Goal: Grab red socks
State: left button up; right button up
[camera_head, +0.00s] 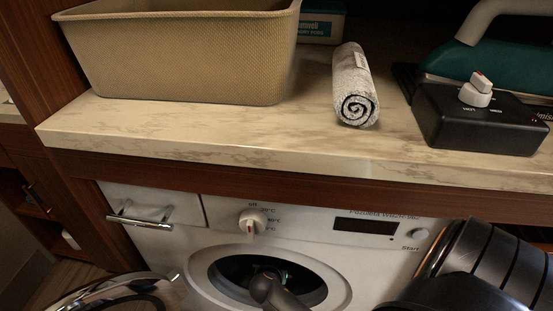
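No red socks show in this view. The white washing machine (340,257) stands under the counter, with its round drum opening (327,284) at the bottom middle. Its chrome-rimmed door (115,289) appears swung open to the left. A dark grey end of what looks like my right arm is in front of or inside the drum opening; its fingertips cannot be made out, nor whether it holds anything. The drum's inside is dark and partly hidden behind it. My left gripper is not in view.
On the marble counter (215,124) stand a tan woven basket (185,60), a rolled grey towel (352,85), a black control box (475,120) and a teal iron (490,68). A teal-and-white box (322,22) is behind. The counter's front edge overhangs the machine.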

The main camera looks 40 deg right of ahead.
jog(key=shift+c, duration=0.2)
jog(key=c, duration=1.3)
jog(key=shift+c, duration=0.2)
jog(key=shift+r, duration=0.1)
